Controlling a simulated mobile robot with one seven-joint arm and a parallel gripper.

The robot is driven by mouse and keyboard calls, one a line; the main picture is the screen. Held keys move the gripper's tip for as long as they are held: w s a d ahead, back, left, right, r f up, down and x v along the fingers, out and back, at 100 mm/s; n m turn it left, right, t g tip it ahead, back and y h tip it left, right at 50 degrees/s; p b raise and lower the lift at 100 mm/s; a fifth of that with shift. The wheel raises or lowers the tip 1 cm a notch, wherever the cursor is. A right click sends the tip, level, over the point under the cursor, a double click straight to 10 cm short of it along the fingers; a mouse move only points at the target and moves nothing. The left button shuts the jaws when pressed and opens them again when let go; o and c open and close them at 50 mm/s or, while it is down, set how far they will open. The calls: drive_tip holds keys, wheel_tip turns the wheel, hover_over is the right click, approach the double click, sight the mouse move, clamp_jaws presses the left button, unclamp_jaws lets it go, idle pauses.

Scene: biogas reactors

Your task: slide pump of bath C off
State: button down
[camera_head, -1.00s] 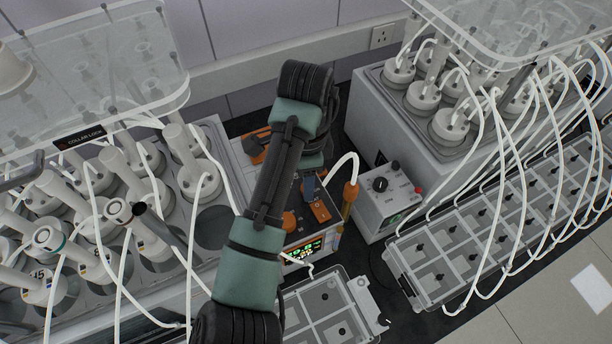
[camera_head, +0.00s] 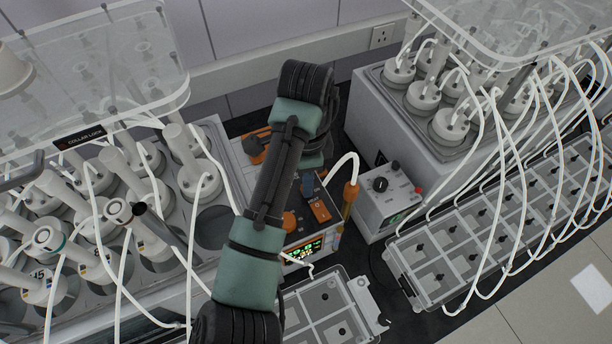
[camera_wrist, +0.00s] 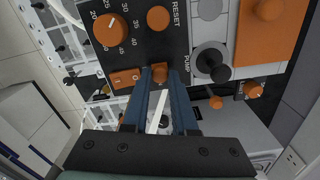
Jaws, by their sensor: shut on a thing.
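The control panel (camera_wrist: 122,50) of the bath unit fills the upper part of the wrist view; no bath letter is readable. The word PUMP is printed on it, beside a small orange slider (camera_wrist: 160,73). My gripper (camera_wrist: 160,76) is shut on this slider, with a blue finger on each side. Its fingers also show in the head view (camera_head: 308,186), over the unit's dark top. Most of the slider and its track is hidden by the fingers. An orange rocker switch (camera_wrist: 126,78) sits just left of them.
An orange dial (camera_wrist: 110,29) and a reset button (camera_wrist: 158,18) share the panel. An orange-capped tube fitting (camera_head: 351,193) stands close right of the unit. A grey box with a black knob (camera_head: 380,184) is farther right. Bottles with white tubes (camera_head: 200,178) crowd the left.

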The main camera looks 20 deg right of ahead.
idle(0.6)
drive_tip(key=shift+w+b, duration=0.3)
drive_tip(key=shift+w, duration=0.7)
drive_tip(key=shift+w+r, duration=0.1)
drive_tip(key=c, duration=0.7)
unclamp_jaws()
drive_tip(key=shift+w, duration=0.1)
wheel_tip(320, 180, up, 13)
drive_tip(key=p, duration=0.1)
drive_tip(key=shift+p, duration=0.4)
